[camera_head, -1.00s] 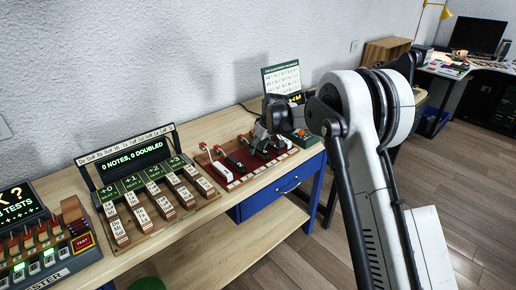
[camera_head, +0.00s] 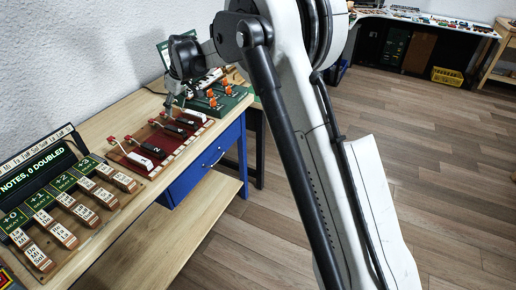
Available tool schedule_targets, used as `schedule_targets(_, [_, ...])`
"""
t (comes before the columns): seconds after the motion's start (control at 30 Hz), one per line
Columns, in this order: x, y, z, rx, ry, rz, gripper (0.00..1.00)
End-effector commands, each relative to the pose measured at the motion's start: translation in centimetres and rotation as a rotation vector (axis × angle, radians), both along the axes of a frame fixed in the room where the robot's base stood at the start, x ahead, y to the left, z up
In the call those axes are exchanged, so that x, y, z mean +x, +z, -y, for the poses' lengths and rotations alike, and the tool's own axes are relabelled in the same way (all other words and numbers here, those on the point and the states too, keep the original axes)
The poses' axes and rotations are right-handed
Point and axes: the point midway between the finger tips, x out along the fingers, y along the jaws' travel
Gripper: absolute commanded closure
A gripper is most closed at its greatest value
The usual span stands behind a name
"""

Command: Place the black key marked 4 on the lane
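A dark red board (camera_head: 126,160), which looks like the lane, lies on the wooden bench left of centre. Black and white keys and small red-topped posts stand on it. A black key with a white 2 (camera_head: 154,150) is near its left end. Further right are black keys, one of them here (camera_head: 176,131); their marks are too small to read, so I cannot tell which is the 4. My gripper (camera_head: 171,103) points down at the far side of the board, behind the black keys. Its fingers are small and dark, and I cannot see whether they hold anything.
A green box with orange knobs (camera_head: 222,88) stands just right of the board. A beat rack with wooden blocks (camera_head: 84,213) and a lit display (camera_head: 36,174) is at the left. The wall is close behind. The floor in front is clear.

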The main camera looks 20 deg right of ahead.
Motion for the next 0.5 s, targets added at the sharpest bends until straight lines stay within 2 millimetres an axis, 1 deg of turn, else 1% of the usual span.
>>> schedule_targets(0.17, [-2.2, 2.9, 1.9, 0.001, -0.048, 0.01, 0.61])
schedule_targets(0.3, [-5.5, 6.2, 4.3, 0.002, -0.113, 0.023, 0.61])
schedule_targets(0.37, [-7.0, 7.5, 5.3, 0.004, -0.141, 0.03, 0.61])
schedule_targets(0.5, [-10.7, 10.1, 7.6, 0.007, -0.207, 0.045, 0.61])
